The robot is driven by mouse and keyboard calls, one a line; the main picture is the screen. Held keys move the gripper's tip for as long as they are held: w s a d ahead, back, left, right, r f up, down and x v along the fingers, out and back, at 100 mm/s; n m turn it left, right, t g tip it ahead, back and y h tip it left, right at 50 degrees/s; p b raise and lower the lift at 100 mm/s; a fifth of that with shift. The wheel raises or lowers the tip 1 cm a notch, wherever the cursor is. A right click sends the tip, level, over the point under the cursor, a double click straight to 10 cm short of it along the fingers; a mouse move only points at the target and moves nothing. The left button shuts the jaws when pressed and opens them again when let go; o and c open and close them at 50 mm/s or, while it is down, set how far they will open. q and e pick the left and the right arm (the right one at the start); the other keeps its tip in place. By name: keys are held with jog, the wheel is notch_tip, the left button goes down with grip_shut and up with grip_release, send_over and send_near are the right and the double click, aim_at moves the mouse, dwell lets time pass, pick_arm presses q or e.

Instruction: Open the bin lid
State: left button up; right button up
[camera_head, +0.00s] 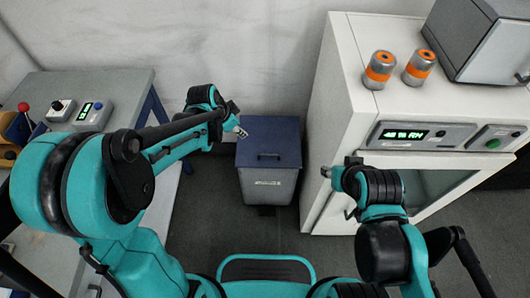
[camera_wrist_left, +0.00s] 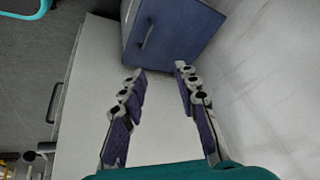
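The bin (camera_head: 267,186) is a light grey box on the floor with a dark blue lid (camera_head: 272,136), which lies shut. The lid's dark bar handle (camera_head: 269,156) is near its front edge. In the left wrist view the lid (camera_wrist_left: 180,30) and handle (camera_wrist_left: 148,36) show beyond the fingertips. My left gripper (camera_head: 240,131) is at the lid's left rear side in the head view; whether it touches cannot be told there. In the wrist view its fingers (camera_wrist_left: 160,72) are apart with nothing between them. My right gripper (camera_head: 327,171) is right of the bin, small and partly hidden by its arm.
A white cabinet (camera_head: 337,100) stands close to the bin's right, with two orange-banded canisters (camera_head: 379,70) (camera_head: 419,68) and a metal box (camera_head: 480,40) on top. A workbench (camera_head: 120,88) with control boxes is at left. A pale wall (camera_head: 270,50) is behind the bin.

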pick_arm(q)
jog(key=w+d+f+m+g+h, duration=0.1)
jog(key=w+d+f+m, duration=0.15)
jog(key=f, duration=0.35)
jog(key=w+d+f+m, duration=0.1)
jog(key=w+f+m, duration=0.15)
jog(key=f, duration=0.25)
jog(key=m+g, duration=0.1)
jog(key=m, duration=0.2)
send_near(267, 155)
jog(key=shift+h, duration=0.4)
jog(key=b+x, duration=0.1)
jog(key=x, duration=0.4)
jog(key=b+x, duration=0.1)
jog(key=x, duration=0.1)
jog(key=shift+w+a+f+b, duration=0.15)
jog(key=shift+a+f+b, duration=0.15)
jog(key=shift+f, duration=0.2)
jog(key=shift+c, duration=0.4)
grip_shut()
